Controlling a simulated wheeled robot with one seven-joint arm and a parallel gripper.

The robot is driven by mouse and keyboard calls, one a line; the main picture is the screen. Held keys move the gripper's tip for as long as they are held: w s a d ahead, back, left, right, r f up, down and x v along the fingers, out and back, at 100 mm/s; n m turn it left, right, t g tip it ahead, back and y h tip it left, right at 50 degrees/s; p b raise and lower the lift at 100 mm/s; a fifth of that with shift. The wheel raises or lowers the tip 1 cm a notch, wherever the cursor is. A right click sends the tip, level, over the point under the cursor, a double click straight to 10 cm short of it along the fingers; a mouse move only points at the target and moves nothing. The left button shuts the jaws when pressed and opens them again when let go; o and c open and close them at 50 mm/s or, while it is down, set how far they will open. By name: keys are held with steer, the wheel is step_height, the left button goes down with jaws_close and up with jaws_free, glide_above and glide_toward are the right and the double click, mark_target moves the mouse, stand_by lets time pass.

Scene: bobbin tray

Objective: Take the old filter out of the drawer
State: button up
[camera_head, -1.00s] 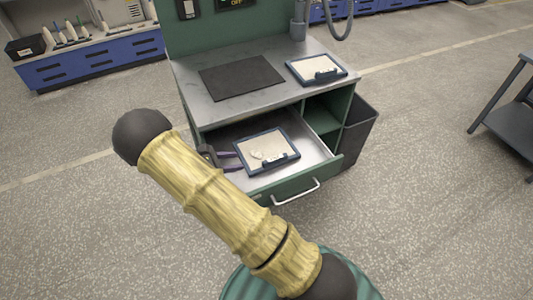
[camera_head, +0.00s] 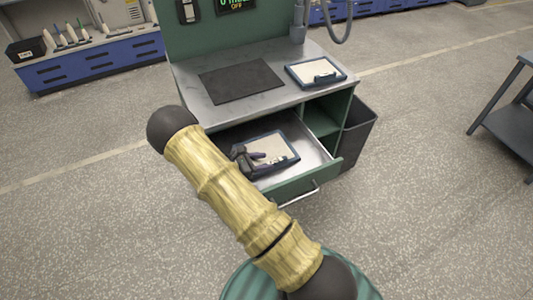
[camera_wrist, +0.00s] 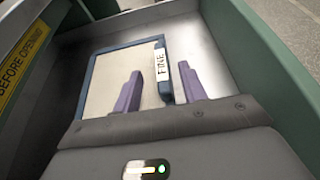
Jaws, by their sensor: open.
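The filter (camera_head: 281,150) is a flat panel with a dark blue frame and a cream face, lying in the open drawer (camera_head: 312,170). In the wrist view the filter (camera_wrist: 115,66) has a dark blue grip with a white "FINE" label (camera_wrist: 160,63) along one side. My gripper (camera_head: 252,157) is over the left part of the filter in the head view and hides some of it. In the wrist view my gripper (camera_wrist: 160,70) is open, its two purple fingers appearing on either side of the grip. Whether they touch it cannot be told.
A second similar framed panel (camera_head: 316,73) lies on the bench top, right of a dark mat (camera_head: 241,80). The drawer's green front and side walls surround the filter. An open green shelf (camera_head: 322,119) and dark bin (camera_head: 358,132) are to the right.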

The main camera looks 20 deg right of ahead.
mark_target(276, 160)
steer(key=shift+d+f, duration=0.15)
steer(key=shift+d, duration=0.2)
steer(key=p+x, duration=0.1)
steer(key=x, duration=0.4)
steer(key=shift+d, duration=0.1)
steer(key=shift+c, duration=0.4)
jaws_close()
